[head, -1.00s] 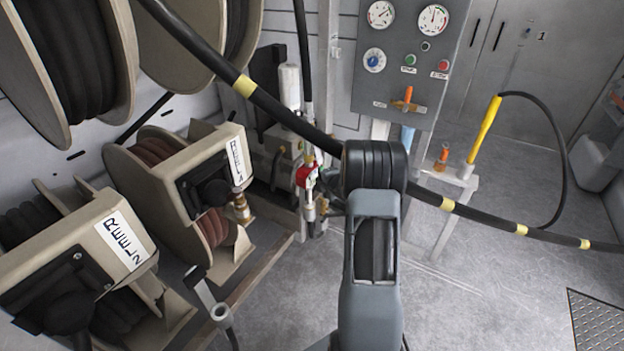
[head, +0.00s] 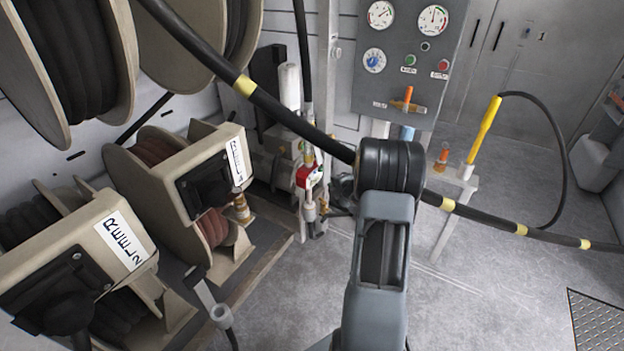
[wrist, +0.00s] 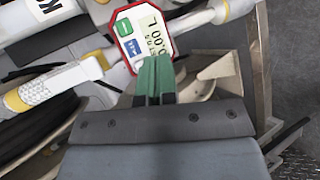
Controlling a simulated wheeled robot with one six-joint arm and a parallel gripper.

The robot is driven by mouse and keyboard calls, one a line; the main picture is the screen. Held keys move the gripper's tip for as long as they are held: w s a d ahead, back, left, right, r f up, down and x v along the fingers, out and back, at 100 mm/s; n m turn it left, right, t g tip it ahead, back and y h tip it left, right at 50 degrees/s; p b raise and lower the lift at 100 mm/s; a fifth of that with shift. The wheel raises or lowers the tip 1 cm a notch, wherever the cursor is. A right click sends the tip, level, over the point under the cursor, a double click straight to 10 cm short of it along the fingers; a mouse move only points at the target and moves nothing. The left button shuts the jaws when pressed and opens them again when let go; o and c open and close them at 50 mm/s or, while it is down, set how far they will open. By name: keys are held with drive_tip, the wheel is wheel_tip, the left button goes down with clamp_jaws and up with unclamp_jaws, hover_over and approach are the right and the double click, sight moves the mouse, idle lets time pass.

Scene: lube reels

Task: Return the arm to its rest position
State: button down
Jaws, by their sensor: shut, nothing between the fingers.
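My arm (head: 383,240) rises from the bottom middle of the head view. Its thick dark joint (head: 390,166) stands in front of the hanging black hose. The arm hides my gripper in the head view. In the wrist view my gripper (wrist: 155,82) shows its green fingers closed together with nothing between them. A red-framed meter (wrist: 143,33) with a lit display lies beyond the fingertips, partly covered by them. I cannot tell the exact gap between them. The same red and white meter (head: 305,178) shows left of my arm in the head view.
A black hose (head: 275,112) with yellow bands crosses the head view. Reel 2 (head: 130,262) and another labelled reel (head: 205,160) stand at the left. A grey gauge panel (head: 405,75) is behind. A yellow-handled nozzle (head: 484,130) stands at right. The floor (head: 500,290) at right is clear.

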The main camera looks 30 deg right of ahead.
drive_tip(key=shift+s+d, duration=0.1)
drive_tip(key=shift+s, duration=0.15)
idle(0.5)
drive_tip(key=s+d+f+m+g+h, duration=0.35)
drive_tip(key=s+f+m, duration=0.2)
drive_tip(key=m, duration=0.25)
drive_tip(key=s+a+r+m+g+p, duration=0.3)
drive_tip(key=s+a+r+m+g, duration=0.2)
drive_tip(key=s+r+m, duration=0.15)
drive_tip(key=s+a+r+m+y+p, duration=0.1)
drive_tip(key=s+a+r+p, duration=0.2)
drive_tip(key=a+r, duration=0.6)
drive_tip(key=s+a+r+m+y+p, duration=0.1)
drive_tip(key=s+a+r+p, duration=0.3)
drive_tip(key=a+r, duration=0.5)
drive_tip(key=s+a+r+m+y+p, duration=0.1)
drive_tip(key=s+a+r+p, duration=0.3)
drive_tip(key=a+r, duration=0.5)
drive_tip(key=shift+s+a+y+p, duration=0.2)
drive_tip(key=shift+y+p, duration=0.1)
drive_tip(key=shift+y, duration=0.35)
